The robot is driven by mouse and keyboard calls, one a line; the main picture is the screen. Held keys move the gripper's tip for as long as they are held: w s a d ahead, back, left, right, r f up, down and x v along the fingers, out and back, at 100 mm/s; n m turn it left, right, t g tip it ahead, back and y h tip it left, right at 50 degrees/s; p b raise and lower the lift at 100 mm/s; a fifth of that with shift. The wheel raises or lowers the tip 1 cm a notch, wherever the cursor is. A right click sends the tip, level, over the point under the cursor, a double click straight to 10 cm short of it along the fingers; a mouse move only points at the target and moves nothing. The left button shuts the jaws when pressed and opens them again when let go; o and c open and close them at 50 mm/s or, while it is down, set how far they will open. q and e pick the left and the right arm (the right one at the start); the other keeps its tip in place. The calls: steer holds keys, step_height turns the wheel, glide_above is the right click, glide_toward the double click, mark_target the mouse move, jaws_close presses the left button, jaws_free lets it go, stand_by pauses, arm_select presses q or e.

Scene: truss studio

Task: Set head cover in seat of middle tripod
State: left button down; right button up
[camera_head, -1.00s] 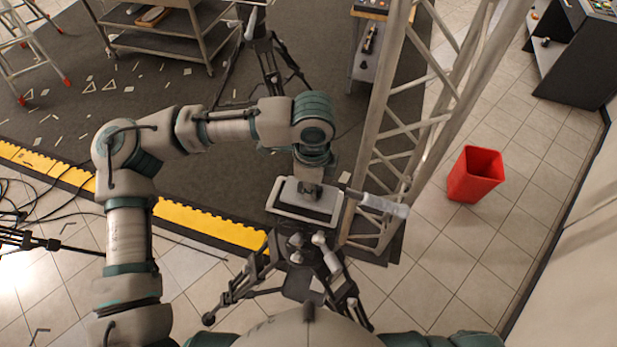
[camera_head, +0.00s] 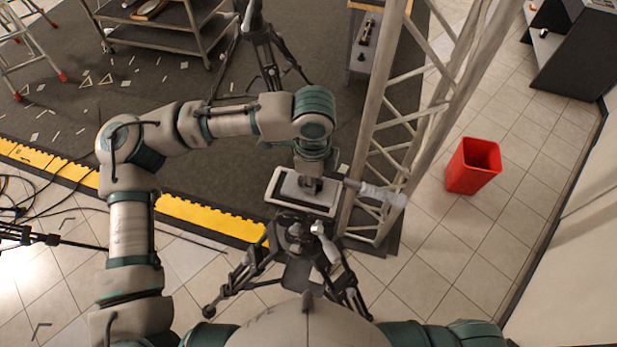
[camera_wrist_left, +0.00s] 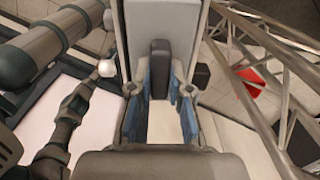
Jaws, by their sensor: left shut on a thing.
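The head cover (camera_head: 293,187), a pale grey plate with a dark upright grip (camera_wrist_left: 160,62), is in my left gripper (camera_head: 310,184). In the left wrist view, the blue-lined fingers of this gripper (camera_wrist_left: 159,100) are on either side of the grip. The middle tripod (camera_head: 300,273) stands below with its dark legs spread. A white-rimmed rectangular seat (camera_head: 271,186) on its top surrounds the plate. I cannot tell whether the plate touches the seat floor. My right gripper is not in view.
A grey handle (camera_head: 378,193) sticks out right of the seat, close to the metal truss (camera_head: 372,130). A red bin (camera_head: 472,165) stands on the tiles at right. Another tripod (camera_head: 262,45) and a trolley (camera_head: 165,35) stand behind.

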arm_select(q)
steer(key=shift+a, duration=0.55)
steer(key=shift+a+f, duration=0.1)
steer(key=shift+a, duration=0.05)
steer(key=shift+f, duration=0.15)
steer(key=shift+d+f, duration=0.1)
steer(key=shift+d, duration=0.5)
steer(key=c, duration=1.2)
jaws_free()
steer(key=shift+o, duration=0.9)
steer(key=shift+a, duration=0.4)
step_height(320, 180, up, 12)
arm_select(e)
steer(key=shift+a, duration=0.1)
